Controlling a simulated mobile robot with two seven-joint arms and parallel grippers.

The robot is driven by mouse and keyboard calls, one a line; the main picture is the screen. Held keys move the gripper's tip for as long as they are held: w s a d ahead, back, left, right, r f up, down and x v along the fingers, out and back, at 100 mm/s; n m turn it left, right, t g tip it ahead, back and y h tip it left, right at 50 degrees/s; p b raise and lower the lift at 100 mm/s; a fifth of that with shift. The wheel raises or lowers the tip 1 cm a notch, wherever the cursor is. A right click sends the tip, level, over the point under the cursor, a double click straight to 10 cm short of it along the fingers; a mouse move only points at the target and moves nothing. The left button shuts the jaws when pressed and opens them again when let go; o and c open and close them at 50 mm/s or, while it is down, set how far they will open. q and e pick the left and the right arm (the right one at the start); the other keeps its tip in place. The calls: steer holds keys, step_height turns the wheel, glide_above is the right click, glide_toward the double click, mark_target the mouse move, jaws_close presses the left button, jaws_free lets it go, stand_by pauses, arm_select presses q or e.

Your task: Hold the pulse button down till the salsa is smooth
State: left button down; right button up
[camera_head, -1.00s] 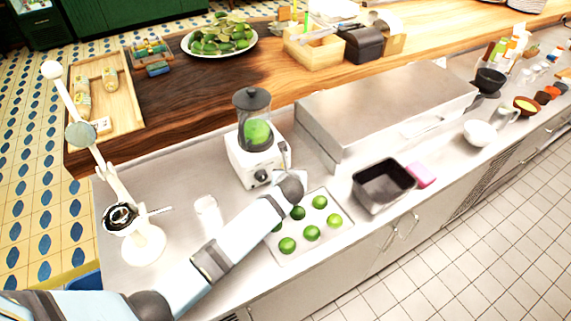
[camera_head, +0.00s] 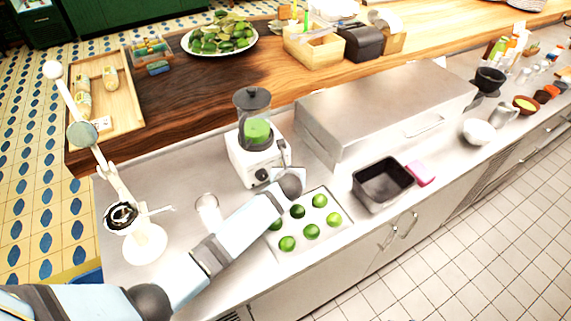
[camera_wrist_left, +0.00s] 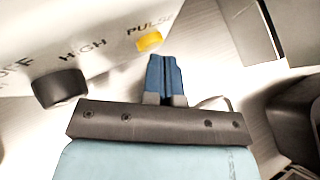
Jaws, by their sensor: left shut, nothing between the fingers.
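The blender (camera_head: 258,162) stands on the steel counter, with a dark lid and a clear jar (camera_head: 241,125). Green salsa (camera_head: 257,131) sits in the jar with a flat top. In the left wrist view the yellow pulse button (camera_wrist_left: 149,41) is on the white front panel under the word PULSE, right of a dark knob (camera_wrist_left: 60,88). My left gripper (camera_wrist_left: 164,75) is shut and empty, its blue fingertips close beside the button. I cannot tell whether they touch it. In the head view my left wrist hides the button. My right gripper is not in view.
A tray of several limes (camera_head: 312,232) lies right in front of the blender, under my left forearm. A steel box (camera_head: 385,105) and black pan (camera_head: 383,187) stand to the right. A citrus press (camera_head: 143,243) stands at the left. Counter between press and blender is mostly clear.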

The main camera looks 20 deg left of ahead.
arm_select(q)
steer(key=shift+w+a, duration=0.1)
steer(key=shift+a, duration=0.05)
stand_by(0.5)
steer(key=shift+s+d+p, duration=0.45)
steer(key=shift+s+d, duration=0.2)
steer(key=shift+s+d, duration=1.75)
